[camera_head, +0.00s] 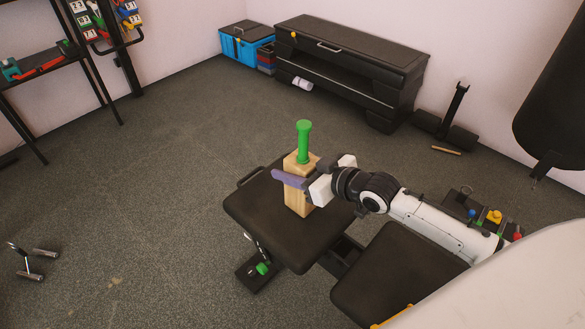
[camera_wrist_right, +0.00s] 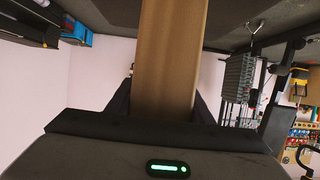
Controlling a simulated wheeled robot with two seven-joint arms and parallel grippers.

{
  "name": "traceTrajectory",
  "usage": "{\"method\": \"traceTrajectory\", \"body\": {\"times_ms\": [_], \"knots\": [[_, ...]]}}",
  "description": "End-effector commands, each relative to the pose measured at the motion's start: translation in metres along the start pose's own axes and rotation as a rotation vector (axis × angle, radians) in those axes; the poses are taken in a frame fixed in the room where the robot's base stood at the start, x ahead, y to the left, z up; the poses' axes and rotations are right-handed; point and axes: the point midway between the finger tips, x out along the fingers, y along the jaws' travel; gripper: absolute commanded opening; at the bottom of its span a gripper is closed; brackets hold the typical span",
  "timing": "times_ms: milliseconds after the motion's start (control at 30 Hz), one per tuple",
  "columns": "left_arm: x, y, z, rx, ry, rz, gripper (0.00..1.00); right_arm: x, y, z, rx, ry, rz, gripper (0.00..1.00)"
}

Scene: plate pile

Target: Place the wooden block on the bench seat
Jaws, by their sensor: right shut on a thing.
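The wooden block (camera_head: 297,201) stands upright, tall and light brown, over the black padded bench seat (camera_head: 262,222) in the head view. I cannot tell if its base touches the pad. My right gripper (camera_head: 304,178) comes in from the right and is shut on the block's upper part. In the right wrist view, the block (camera_wrist_right: 168,60) runs between the two dark fingers (camera_wrist_right: 166,112). A green cylinder (camera_head: 303,142) with wider ends appears on or just behind the block's top. A purple strip (camera_head: 288,180) crosses the block's front. My left gripper is out of view.
Another black pad (camera_head: 390,278) lies at the lower right. A long black bench (camera_head: 348,55) stands at the back wall beside a blue box (camera_head: 240,45). A black punching bag (camera_head: 555,95) hangs at right. A rack (camera_head: 55,65) stands at left. The middle floor is clear.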

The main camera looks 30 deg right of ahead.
Motion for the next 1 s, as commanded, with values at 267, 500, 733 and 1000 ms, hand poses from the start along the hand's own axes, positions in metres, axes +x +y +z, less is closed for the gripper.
{"method": "traceTrajectory", "body": {"times_ms": [267, 500, 733, 1000], "knots": [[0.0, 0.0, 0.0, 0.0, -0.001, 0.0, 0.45, 0.001, 0.0, 0.002, 0.0, 0.001, 0.0, 0.6], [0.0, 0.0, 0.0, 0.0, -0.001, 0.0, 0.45, 0.001, 0.0, 0.002, 0.0, 0.0, 0.0, 0.66], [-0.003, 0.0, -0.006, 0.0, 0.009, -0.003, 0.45, -0.009, 0.0, -0.001, 0.0, -0.003, 0.0, 0.66], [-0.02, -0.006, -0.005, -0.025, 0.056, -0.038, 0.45, -0.061, -0.001, -0.002, 0.0, -0.005, -0.001, 0.66]]}}
